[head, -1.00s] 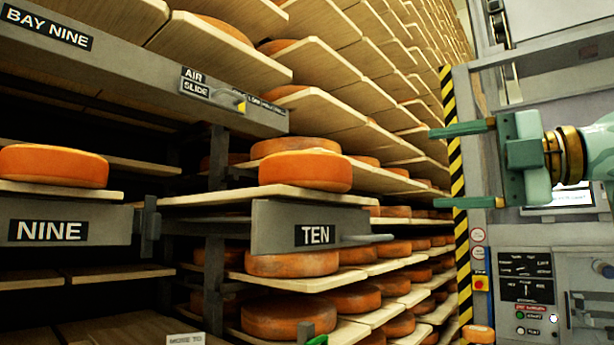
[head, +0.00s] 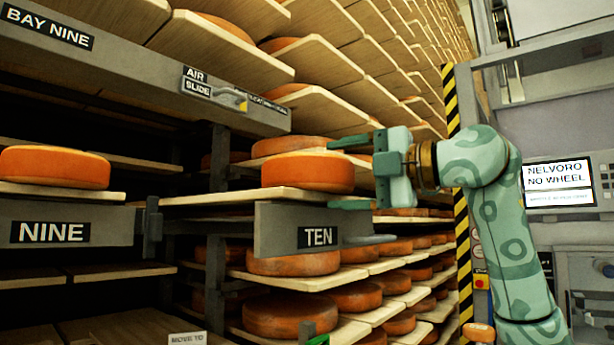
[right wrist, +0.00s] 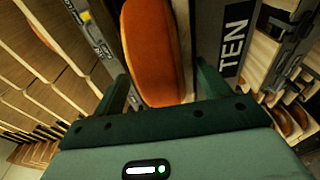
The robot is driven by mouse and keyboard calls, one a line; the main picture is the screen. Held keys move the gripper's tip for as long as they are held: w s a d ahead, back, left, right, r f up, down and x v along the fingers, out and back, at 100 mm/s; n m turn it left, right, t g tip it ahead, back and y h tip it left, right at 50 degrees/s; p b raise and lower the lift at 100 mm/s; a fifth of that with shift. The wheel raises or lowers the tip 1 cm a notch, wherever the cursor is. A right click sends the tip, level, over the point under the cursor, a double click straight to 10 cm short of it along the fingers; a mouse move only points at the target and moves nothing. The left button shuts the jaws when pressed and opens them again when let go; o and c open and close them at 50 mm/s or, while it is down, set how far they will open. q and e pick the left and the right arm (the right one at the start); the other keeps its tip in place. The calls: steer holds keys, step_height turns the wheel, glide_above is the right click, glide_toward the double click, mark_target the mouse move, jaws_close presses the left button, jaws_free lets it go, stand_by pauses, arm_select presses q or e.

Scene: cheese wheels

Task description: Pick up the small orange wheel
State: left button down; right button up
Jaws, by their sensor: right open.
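An orange wheel (head: 300,172) lies flat on the wooden board above the TEN label; it fills the middle of the right wrist view (right wrist: 152,50). Another orange wheel (head: 52,166) lies on the board above the NINE label. My right gripper (head: 335,172) is open and empty, its fingers pointing left toward the TEN wheel. In the head view one fingertip shows above and one below the level of that wheel's right end. In the right wrist view the wheel shows between the fingers; contact cannot be told. My left gripper is not in view.
The grey TEN front (head: 290,232) with its handle is close to my lower finger. Racks with several larger wheels stand below and behind. A black-yellow striped post (head: 455,130) and a screen (head: 558,183) are at right. A small orange object (head: 478,332) shows at the bottom.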

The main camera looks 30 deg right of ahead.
steer(key=shift+d, duration=0.1)
steer(key=shift+c, duration=1.4)
jaws_close()
steer(key=shift+s+r, duration=0.1)
